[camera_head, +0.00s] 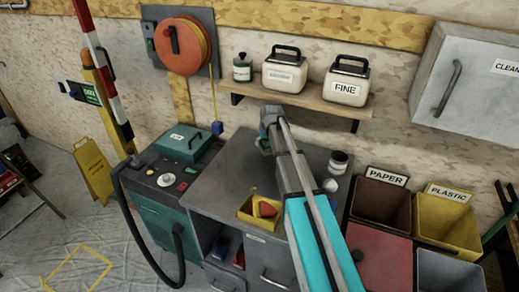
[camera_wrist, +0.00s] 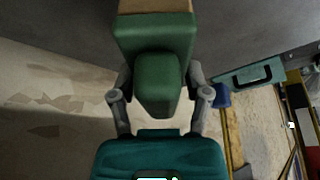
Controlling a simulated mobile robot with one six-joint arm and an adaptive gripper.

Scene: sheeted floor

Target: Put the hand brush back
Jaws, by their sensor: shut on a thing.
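The hand brush has a green body and handle with a tan strip at its far end, and it fills the upper middle of the wrist view (camera_wrist: 157,40). My gripper (camera_wrist: 158,97) has its two grey fingers on either side of the green handle, shut on it. In the head view my gripper (camera_head: 266,132) is over the back of the grey cabinet top, below the wall shelf. Only a small green part of the brush (camera_head: 263,146) shows there; my arm hides the rest. I cannot tell whether the brush touches the cabinet top.
The wooden shelf (camera_head: 305,100) above holds several containers. A teal machine (camera_head: 160,205) stands left; paper (camera_head: 380,205) and plastic (camera_head: 447,222) bins stand right.

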